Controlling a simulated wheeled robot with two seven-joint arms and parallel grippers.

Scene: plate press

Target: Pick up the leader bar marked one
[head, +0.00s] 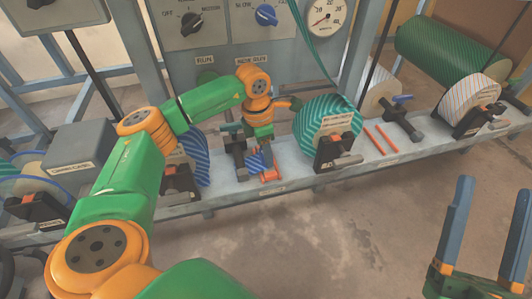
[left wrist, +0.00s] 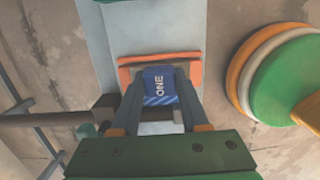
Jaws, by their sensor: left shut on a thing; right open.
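The leader bar marked one (left wrist: 159,87) is blue with white lettering, and striped at its near end in the left wrist view. My left gripper (left wrist: 158,98) is shut on it, with a finger on each side. In the head view the bar (head: 255,160) shows as a small blue patch beneath my left gripper (head: 262,148), at the orange holder (head: 270,176) on the grey rail. I cannot tell whether the bar touches the holder. My right gripper (head: 490,235) is open and empty at the lower right, over the floor.
The grey rail (head: 230,185) runs across the scene. A green striped roll (head: 325,118) stands right of my left gripper, and a blue striped roll (head: 197,157) stands left of it. Two orange strips (head: 380,139) lie farther right. A control panel (head: 225,20) rises behind. The floor in front is clear.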

